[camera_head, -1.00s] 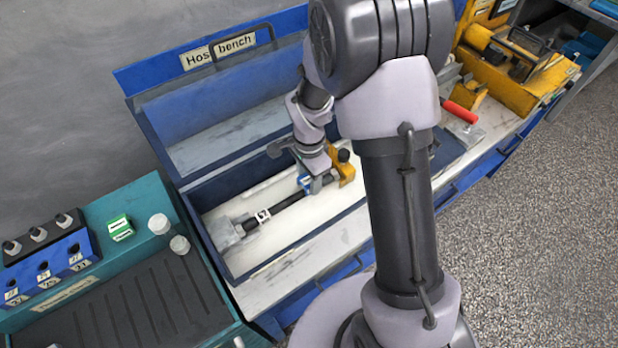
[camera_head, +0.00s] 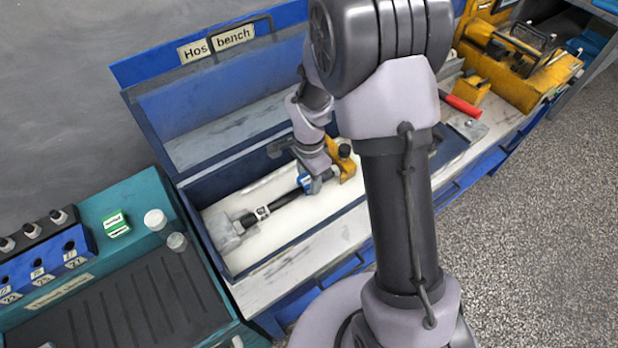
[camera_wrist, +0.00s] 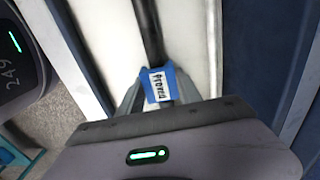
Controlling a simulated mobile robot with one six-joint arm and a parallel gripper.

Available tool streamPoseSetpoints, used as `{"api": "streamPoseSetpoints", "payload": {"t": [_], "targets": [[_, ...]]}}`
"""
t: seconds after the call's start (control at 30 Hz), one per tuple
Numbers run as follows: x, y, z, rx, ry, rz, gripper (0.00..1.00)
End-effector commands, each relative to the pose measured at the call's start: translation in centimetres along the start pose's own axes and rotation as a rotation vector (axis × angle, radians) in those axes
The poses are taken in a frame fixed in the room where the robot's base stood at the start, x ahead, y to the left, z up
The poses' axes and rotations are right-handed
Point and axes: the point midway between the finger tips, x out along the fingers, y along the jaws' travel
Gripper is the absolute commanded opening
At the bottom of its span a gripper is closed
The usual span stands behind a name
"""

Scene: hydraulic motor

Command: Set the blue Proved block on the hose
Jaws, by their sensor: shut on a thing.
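The blue Proved block (camera_wrist: 171,84), with its white label, is between the fingers of my gripper (camera_wrist: 160,92) in the wrist view. It also shows as a small blue patch (camera_head: 304,181) in the head view, at the hose's right part. The black hose (camera_head: 285,199) lies along the white floor of the open blue box, and it runs up from the block in the wrist view (camera_wrist: 149,30). My gripper is shut on the block, right at the hose. Whether the block is seated fully on the hose is hidden by the fingers.
A grey clamp (camera_head: 228,232) holds the hose's left end, and a yellow fitting (camera_head: 344,161) stands at its right end. The blue box walls (camera_head: 200,230) enclose the hose. A teal bench (camera_head: 200,290) stands at left, with a green-and-white block (camera_head: 116,224) on it.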

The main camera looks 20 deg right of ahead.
Motion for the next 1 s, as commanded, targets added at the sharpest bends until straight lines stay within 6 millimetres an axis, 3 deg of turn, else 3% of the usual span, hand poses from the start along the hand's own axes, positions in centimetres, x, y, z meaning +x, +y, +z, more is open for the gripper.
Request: {"api": "streamPoseSetpoints", "payload": {"t": [0.67,0.7,0.8,1.0], "targets": [[0.92,0.0,0.0,0.0,0.0,0.0,0.03],[0.92,0.0,0.0,0.0,0.0,0.0,0.47],[0.92,0.0,0.0,0.0,0.0,0.0,0.67],[0.92,0.0,0.0,0.0,0.0,0.0,0.67]]}}
